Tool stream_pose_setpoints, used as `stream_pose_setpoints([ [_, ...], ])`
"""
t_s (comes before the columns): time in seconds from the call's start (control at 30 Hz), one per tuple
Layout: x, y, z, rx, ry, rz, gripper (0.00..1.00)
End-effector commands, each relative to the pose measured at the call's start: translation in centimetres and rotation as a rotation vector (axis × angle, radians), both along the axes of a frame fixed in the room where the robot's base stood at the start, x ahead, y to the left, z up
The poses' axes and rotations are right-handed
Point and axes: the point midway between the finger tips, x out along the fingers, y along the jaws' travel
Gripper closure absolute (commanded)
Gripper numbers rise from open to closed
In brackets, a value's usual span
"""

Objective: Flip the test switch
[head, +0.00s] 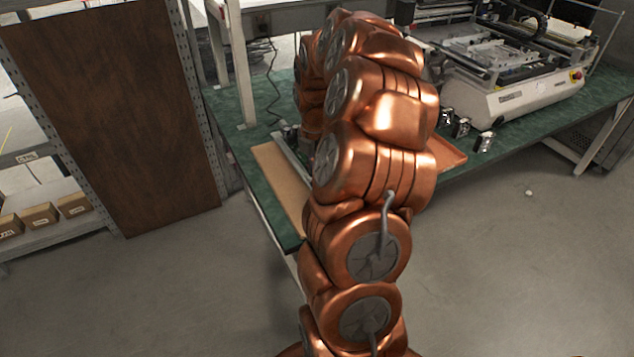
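My copper-coloured arm rises through the middle of the view and bends over the green bench (232,110). My gripper is not visible; the arm hides it and much of the bench behind. I cannot make out a test switch in this view. Part of a grey metal rail or fixture (290,155) shows at the left edge of my arm, beside a tan board (275,178) on the bench. Whether it bears the switch I cannot tell.
A copper-coloured tray (453,155) and small metallic parts (485,142) lie right of my arm. A large white machine (515,98) stands at the back right. A brown panel (110,115) and shelf with boxes (38,216) stand left. Floor at right is mostly clear.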

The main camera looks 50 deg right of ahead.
Motion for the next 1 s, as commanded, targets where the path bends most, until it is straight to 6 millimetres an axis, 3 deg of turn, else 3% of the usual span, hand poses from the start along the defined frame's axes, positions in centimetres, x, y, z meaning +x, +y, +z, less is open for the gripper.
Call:
stream_pose_setpoints([
  [1.0, 0.0, 0.0, -1.3, 0.000, 0.000, 0.000, 1.00],
])
